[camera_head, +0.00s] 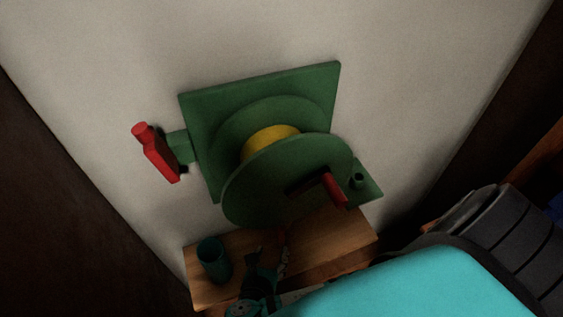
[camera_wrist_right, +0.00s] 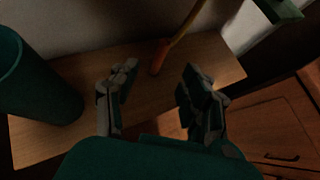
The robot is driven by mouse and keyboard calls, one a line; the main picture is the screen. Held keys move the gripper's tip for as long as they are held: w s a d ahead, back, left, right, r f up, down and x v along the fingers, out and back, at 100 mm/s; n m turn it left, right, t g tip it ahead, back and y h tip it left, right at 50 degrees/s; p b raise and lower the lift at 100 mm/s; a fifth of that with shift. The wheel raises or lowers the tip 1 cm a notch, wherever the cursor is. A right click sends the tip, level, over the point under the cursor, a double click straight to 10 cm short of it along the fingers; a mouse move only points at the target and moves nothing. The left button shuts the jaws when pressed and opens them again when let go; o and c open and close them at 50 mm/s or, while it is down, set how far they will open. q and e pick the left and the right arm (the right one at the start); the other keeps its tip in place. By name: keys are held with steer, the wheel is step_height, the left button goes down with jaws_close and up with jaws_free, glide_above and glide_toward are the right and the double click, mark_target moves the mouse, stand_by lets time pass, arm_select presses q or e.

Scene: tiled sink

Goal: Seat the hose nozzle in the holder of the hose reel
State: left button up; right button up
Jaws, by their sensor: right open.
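The green hose reel (camera_head: 290,182) is fixed to the pale wall, with yellow hose (camera_head: 270,140) wound on its hub. A small green ring on a plate at its lower right looks like the holder (camera_head: 358,180); nothing shows in it. In the right wrist view, the orange-red nozzle (camera_wrist_right: 159,57) is at the lower end of the yellow hose (camera_wrist_right: 185,22), above the wooden shelf. My right gripper (camera_wrist_right: 160,76) is open, with the nozzle between and just beyond its fingertips, touching neither. In the head view this gripper (camera_head: 268,258) is below the reel. My left gripper is out of view.
A dark green cup (camera_head: 213,260) stands on the wooden shelf (camera_head: 335,240), left of my right gripper; it is close in the wrist view (camera_wrist_right: 35,85). A red crank handle (camera_head: 334,189) juts from the reel. A red lever (camera_head: 158,158) sticks out at left.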

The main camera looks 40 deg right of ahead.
mark_target(281, 234)
steer(key=x, duration=0.7)
steer(key=shift+w+d, duration=0.15)
steer(key=shift+d, duration=0.1)
steer(key=shift+s+f+x, duration=0.1)
steer(key=shift+x, duration=0.85)
steer(key=shift+s+f+x, duration=0.1)
steer(key=shift+s+x, duration=0.05)
steer(key=shift+x, duration=0.8)
steer(key=shift+s+f+x, duration=0.1)
steer(key=shift+x, duration=0.9)
steer(key=shift+c, duration=0.2)
jaws_close()
